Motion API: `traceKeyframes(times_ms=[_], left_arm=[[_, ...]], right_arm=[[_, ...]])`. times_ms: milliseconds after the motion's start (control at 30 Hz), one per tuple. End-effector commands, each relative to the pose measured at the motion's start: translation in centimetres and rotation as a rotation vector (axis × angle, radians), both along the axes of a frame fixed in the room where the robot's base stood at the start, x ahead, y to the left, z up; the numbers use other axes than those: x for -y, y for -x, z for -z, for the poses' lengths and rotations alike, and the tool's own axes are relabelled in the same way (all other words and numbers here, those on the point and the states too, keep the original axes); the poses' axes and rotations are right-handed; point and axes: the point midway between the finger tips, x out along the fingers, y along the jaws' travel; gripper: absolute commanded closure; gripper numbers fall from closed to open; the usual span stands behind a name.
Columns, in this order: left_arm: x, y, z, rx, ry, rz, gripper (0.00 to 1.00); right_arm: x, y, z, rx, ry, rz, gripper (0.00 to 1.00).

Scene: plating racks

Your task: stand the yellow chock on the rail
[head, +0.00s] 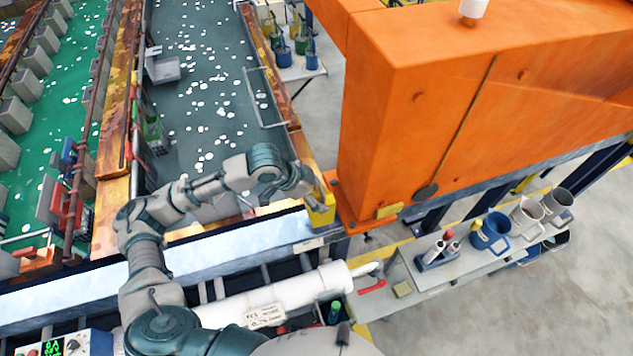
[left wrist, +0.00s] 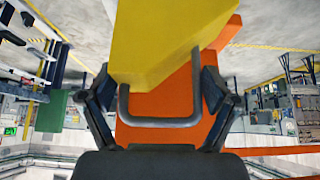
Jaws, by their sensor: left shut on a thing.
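The yellow chock (head: 321,214) is at the corner where the pale blue-white beam (head: 270,232) meets the orange machine's foot. My left gripper (head: 304,186) reaches it from the left and is shut on its grey handle. In the left wrist view the chock (left wrist: 165,35) fills the upper middle, and its handle (left wrist: 160,122) lies between the two dark fingers of my left gripper (left wrist: 158,90). I cannot tell which surface is the rail, or whether the chock touches what is below it. My right gripper is not in view.
A large orange machine (head: 420,110) stands just right of the chock. A dark tank (head: 205,80) with white specks lies behind my arm. A grey bench (head: 440,275) with mugs is at the lower right. A white labelled cylinder (head: 300,292) lies in front.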

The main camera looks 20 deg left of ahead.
Motion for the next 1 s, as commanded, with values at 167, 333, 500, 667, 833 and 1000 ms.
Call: traceKeyframes(times_ms=[167,333,500,667,833,1000], left_arm=[[-0.2,-0.6,0.1,-0.002,0.002,-0.003,0.82],[-0.2,-0.8,0.5,-0.003,0.002,-0.004,0.82],[-0.1,-0.6,2.0,-0.004,0.001,-0.004,0.82],[0.0,-0.5,3.6,-0.003,0.001,-0.004,0.82],[-0.1,-0.6,5.3,-0.001,0.002,-0.003,0.82],[-0.3,-0.6,6.7,-0.003,0.002,-0.005,0.82]], right_arm=[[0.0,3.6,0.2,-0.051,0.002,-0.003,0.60],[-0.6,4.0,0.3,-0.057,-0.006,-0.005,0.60],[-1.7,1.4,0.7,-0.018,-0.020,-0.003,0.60],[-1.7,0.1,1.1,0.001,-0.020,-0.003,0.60],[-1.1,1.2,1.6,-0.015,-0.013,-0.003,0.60],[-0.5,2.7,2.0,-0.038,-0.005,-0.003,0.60]])
